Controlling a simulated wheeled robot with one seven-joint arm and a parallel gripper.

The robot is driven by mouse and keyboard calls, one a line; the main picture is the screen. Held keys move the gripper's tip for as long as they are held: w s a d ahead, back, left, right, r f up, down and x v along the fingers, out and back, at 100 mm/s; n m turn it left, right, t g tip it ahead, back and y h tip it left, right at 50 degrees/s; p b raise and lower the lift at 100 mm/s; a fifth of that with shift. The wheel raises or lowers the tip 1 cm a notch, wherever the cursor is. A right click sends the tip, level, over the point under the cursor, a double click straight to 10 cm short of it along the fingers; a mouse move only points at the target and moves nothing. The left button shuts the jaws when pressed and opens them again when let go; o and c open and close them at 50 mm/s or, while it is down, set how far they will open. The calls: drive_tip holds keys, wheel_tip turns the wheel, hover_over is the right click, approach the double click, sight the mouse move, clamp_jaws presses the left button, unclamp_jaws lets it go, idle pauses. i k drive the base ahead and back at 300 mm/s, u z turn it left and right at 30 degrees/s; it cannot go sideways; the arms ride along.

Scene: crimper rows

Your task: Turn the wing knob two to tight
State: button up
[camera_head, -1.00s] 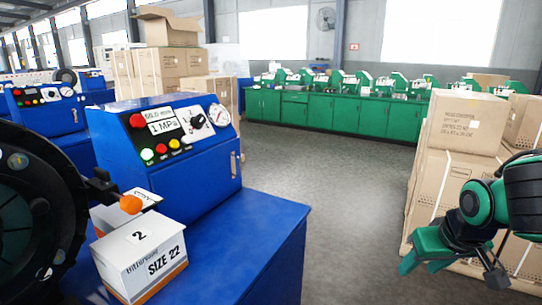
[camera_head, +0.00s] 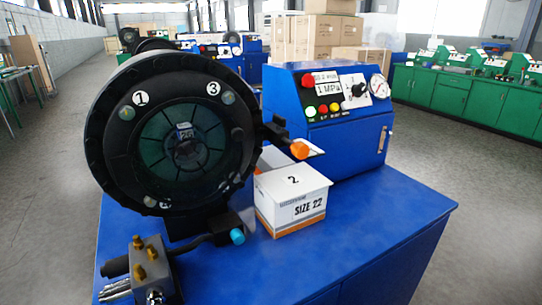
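The round black crimper head (camera_head: 95,140) stands at the left of the blue bench. Its face carries a label 1 (camera_head: 140,98) with a small round fitting (camera_head: 126,114) beside it, and a label 3 (camera_head: 213,89) with another fitting (camera_head: 229,98). Lower fittings and a label (camera_head: 165,204) show near the bottom rim, too blurred to read. I cannot make out which fitting is wing knob two, or whether it is tight. A size 22 part (camera_head: 184,131) shows inside the head. My gripper is not in view.
A white box marked 2 and SIZE 22 (camera_head: 290,208) stands right of the head. An orange knob (camera_head: 300,150) and a cyan knob (camera_head: 237,236) stick out nearby. A blue control panel (camera_head: 345,95) stands behind. The bench's right front (camera_head: 370,225) is clear.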

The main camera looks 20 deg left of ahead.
sight(280, 122)
drive_tip(key=u, duration=0.95)
